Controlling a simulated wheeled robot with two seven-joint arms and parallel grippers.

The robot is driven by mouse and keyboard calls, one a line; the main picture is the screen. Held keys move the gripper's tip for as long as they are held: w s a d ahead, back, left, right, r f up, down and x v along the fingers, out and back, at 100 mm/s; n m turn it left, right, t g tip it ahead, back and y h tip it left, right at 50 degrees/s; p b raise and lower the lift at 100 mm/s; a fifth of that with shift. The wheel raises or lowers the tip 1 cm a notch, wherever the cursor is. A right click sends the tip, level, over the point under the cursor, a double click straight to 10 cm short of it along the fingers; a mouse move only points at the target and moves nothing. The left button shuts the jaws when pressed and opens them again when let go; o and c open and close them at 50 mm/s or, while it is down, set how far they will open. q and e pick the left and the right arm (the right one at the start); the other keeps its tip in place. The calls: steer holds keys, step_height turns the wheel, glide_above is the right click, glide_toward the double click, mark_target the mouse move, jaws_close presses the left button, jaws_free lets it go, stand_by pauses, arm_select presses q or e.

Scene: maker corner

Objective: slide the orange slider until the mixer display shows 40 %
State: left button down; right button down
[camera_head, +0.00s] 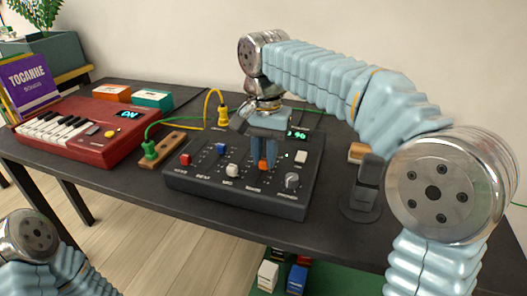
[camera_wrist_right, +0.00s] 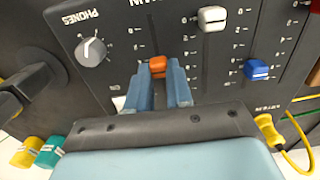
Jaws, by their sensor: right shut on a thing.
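The black mixer (camera_head: 240,196) lies on the dark table. Its small green display (camera_head: 298,134) seems to read 90, though the digits are tiny. The orange slider (camera_head: 263,165) is in the column right of the white slider (camera_head: 232,170); it also shows in the right wrist view (camera_wrist_right: 157,64). My right gripper (camera_head: 263,161) reaches down from above, its blue fingers (camera_wrist_right: 160,76) shut on the orange slider cap, one on each side. My left gripper is out of view; only part of my left arm shows at lower left.
A red slider (camera_head: 185,160), blue slider (camera_head: 220,149) and round knob (camera_head: 291,180) flank the orange one. A red keyboard (camera_head: 75,140) stands at left, with a wooden block (camera_head: 163,147) and cables between. A black stand (camera_head: 366,190) is close on the right.

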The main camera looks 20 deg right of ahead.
steer(key=shift+w+d, duration=0.3)
steer(key=shift+w, duration=0.15)
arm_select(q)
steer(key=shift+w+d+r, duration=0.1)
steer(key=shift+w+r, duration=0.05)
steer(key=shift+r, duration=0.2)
arm_select(e)
steer(key=c, duration=1)
jaws_free()
arm_select(q)
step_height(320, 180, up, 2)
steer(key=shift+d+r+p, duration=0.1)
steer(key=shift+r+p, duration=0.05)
steer(key=shift+p, duration=0.95)
arm_select(e)
step_height(320, 180, up, 14)
steer(key=shift+f, duration=0.15)
